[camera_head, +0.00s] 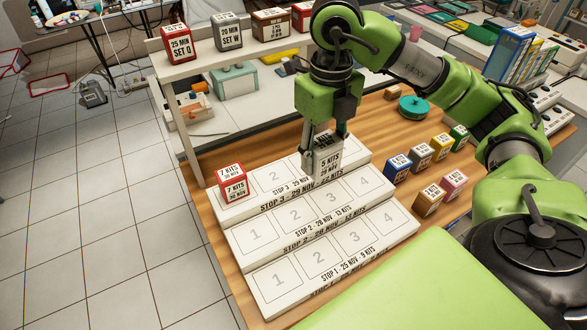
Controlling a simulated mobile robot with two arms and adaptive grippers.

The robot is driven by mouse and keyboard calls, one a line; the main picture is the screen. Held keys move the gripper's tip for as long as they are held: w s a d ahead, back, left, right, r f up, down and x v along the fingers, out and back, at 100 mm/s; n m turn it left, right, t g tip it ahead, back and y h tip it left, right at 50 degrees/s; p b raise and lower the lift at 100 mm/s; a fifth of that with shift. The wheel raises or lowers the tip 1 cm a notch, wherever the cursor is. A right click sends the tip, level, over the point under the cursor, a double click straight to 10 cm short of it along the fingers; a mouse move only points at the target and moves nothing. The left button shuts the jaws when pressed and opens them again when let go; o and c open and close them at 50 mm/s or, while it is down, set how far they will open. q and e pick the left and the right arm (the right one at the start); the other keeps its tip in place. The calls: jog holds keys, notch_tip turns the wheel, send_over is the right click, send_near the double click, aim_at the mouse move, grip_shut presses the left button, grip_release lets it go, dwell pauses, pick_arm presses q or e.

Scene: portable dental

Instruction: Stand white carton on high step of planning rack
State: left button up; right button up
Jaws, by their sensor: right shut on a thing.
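The planning rack (277,238) is a white three-step stand on the wooden table, with numbered spaces on each step. Its high step (273,177), at the back, is marked STOP 3. My right gripper (324,142) points down over that step and is shut on the white carton (327,161), a pale box reading 5 KITS. The carton is upright at about space 3; the fingers hide part of it. I cannot tell whether its base touches the step. A red carton (233,185) reading 7 KITS stands on space 1. My left gripper is out of view.
Several small coloured cartons, including a blue one (398,168) and a brown one (428,200), stand right of the rack. A teal round object (413,107) lies behind them. A raised shelf (178,68) with labelled boxes stands at the back left. The two lower steps are empty.

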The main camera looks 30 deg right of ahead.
jog(key=shift+d+r+m, duration=0.1)
jog(key=shift+m, duration=0.2)
jog(key=shift+w, duration=0.3)
jog(key=w+a+f+p, duration=0.3)
jog(key=w+p, duration=0.1)
jog(key=w, duration=0.3)
jog(key=p, duration=0.2)
send_near(274, 177)
jog(key=shift+s+d+f, duration=0.15)
jog(key=shift+s+f, duration=0.2)
jog(key=shift+s, duration=0.1)
jog(key=shift+w+f, duration=0.4)
jog(key=shift+f, duration=0.2)
notch_tip(274, 177, down, 3)
jog(key=shift+r+p, duration=0.1)
jog(key=shift+p, duration=0.85)
jog(key=shift+f, duration=0.25)
jog(key=shift+f, duration=0.1)
